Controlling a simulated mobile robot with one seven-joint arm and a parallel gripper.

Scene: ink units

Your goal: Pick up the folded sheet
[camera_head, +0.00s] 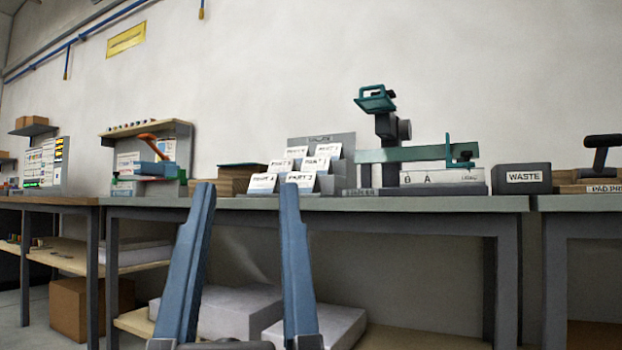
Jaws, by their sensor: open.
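I cannot single out a folded sheet for sure. Several white labelled cards (297,152) stand in tiers in a grey rack (340,145) on the middle workbench; their small print is hard to read, and I cannot tell if any is folded. My gripper (247,187) has two long blue fingers, spread apart with nothing between them. Its fingertips show in front of the bench edge, just left of and below the rack. The right finger's tip overlaps the lower cards in the picture.
The grey bench top (430,204) carries a teal press (385,128), a dark WASTE box (523,178), a brown stack (240,178) and a small tool station (150,158). Pale packages (235,312) lie on the shelf below. Another bench stands at right.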

